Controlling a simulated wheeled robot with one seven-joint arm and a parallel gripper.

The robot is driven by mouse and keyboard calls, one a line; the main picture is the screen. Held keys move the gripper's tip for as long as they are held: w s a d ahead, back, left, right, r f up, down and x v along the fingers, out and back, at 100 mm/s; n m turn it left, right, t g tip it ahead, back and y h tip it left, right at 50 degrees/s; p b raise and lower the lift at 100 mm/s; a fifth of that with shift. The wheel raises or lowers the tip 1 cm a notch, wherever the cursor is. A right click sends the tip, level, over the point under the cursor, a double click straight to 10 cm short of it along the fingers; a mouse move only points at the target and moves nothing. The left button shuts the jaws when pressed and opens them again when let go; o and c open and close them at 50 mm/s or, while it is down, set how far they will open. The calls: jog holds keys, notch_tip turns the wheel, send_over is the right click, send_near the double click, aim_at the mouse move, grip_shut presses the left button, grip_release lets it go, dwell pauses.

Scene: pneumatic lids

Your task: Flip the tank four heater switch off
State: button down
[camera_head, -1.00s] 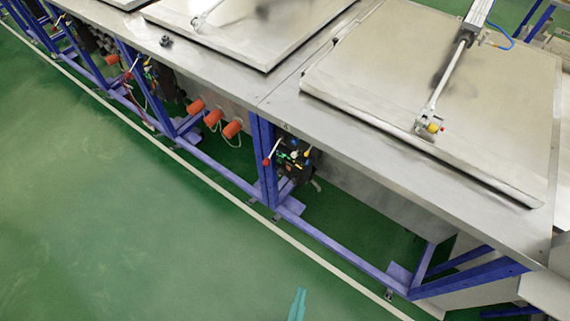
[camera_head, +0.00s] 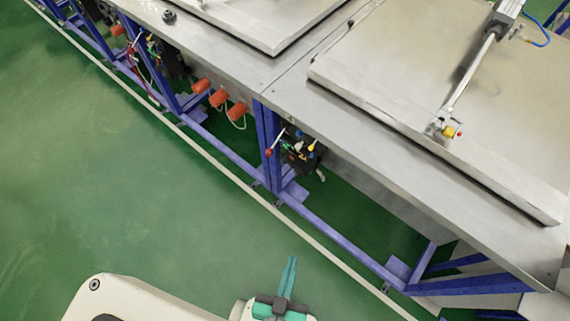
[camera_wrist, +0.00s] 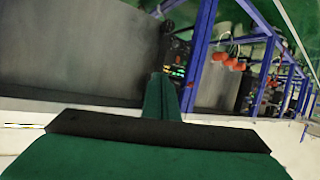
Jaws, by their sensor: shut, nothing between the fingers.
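My gripper (camera_head: 287,277) has teal-green fingers, shut and empty, over the green floor in front of the tank bench. In the wrist view my gripper (camera_wrist: 161,95) points toward a dark control cluster (camera_wrist: 178,58) with lit green and red spots, under the bench. In the head view this control cluster (camera_head: 302,152) sits beside a blue leg, with a red-knobbed lever (camera_head: 270,151) and small coloured parts. The fingers are well apart from it. The heater switch itself is too small to tell apart, and no tank number is readable.
Steel lids (camera_head: 450,75) lie on the bench top (camera_head: 345,118). Blue legs and a low blue rail (camera_head: 340,239) run along its front. Several orange-red cylinders (camera_head: 217,97) are on the tank wall left of the cluster. The green floor (camera_head: 130,190) is clear.

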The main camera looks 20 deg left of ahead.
aim_at(291, 157)
jog(key=w+a+f+n+g+h, duration=0.1)
jog(key=w+a+f+n, duration=0.15)
jog(key=f, duration=0.65)
jog(key=w+a+f+n+g+h, duration=0.1)
jog(key=w+a+f+n+g, duration=0.15)
jog(key=f, duration=0.65)
jog(key=w+a+f+n+g+h, duration=0.1)
jog(key=w+a+f+n, duration=0.15)
jog(key=f, duration=0.55)
jog(key=w+a+r+n+t+h, duration=0.4)
jog(key=w+a+r+t, duration=0.5)
jog(key=w, duration=0.5)
notch_tip(291, 157, up, 4)
jog(key=shift+a+f+h, duration=0.1)
jog(key=shift+a+h, duration=0.3)
jog(key=shift+a, duration=0.7)
jog(key=shift+w+n, duration=0.1)
jog(key=shift+n, duration=0.15)
jog(key=x, duration=1.4)
